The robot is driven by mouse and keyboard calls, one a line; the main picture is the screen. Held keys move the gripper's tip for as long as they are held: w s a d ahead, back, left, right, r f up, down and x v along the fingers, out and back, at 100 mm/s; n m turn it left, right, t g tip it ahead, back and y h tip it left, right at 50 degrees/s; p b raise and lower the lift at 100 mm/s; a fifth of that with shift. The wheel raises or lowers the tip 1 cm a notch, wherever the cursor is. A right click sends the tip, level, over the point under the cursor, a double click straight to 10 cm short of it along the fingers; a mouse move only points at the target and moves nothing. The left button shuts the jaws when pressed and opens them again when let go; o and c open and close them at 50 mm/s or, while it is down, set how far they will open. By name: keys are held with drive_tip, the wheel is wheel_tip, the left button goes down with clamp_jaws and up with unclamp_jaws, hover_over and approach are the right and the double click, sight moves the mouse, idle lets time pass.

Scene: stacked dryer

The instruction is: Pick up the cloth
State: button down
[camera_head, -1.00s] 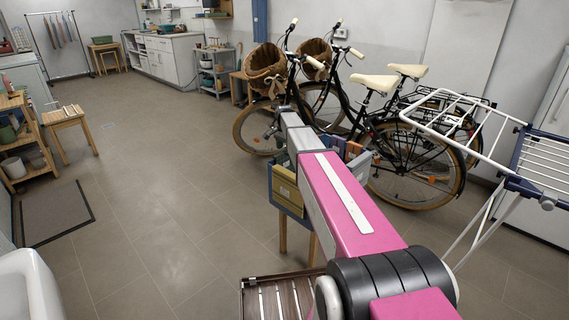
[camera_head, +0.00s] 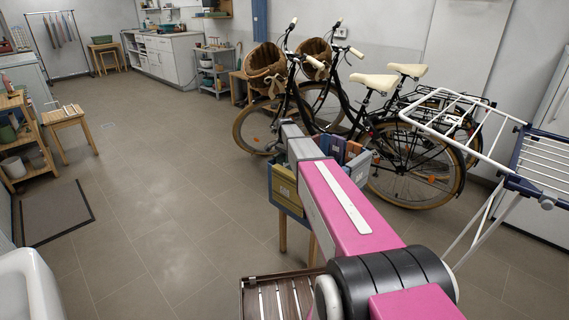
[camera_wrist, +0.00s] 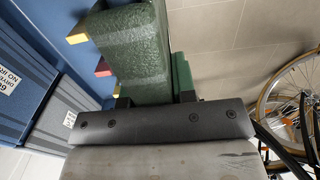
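No cloth can be told for certain. In the wrist view a thick, dark green, rough-textured piece (camera_wrist: 137,50), which may be the folded cloth, stands in front of my gripper (camera_wrist: 154,100). A second, smoother green piece (camera_wrist: 183,75) shows at its right. My gripper's dark finger bases stand apart on either side of the green; the fingertips are hidden, and I cannot tell whether they touch it. In the head view my arm hides the gripper, near a blue crate (camera_head: 286,203) on wooden legs.
Grey labelled boxes (camera_wrist: 57,115) stand by a blue wall (camera_wrist: 50,35) left of the gripper. Two bicycles (camera_head: 412,160) stand just behind the crate. A white drying rack (camera_head: 540,160) is at the right. The floor (camera_head: 165,190) left of the crate is clear.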

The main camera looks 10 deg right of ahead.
idle(0.3)
wheel_tip(320, 180, up, 18)
idle(0.8)
drive_tip(key=shift+f, duration=0.15)
idle(0.3)
drive_tip(key=shift+f, duration=0.9)
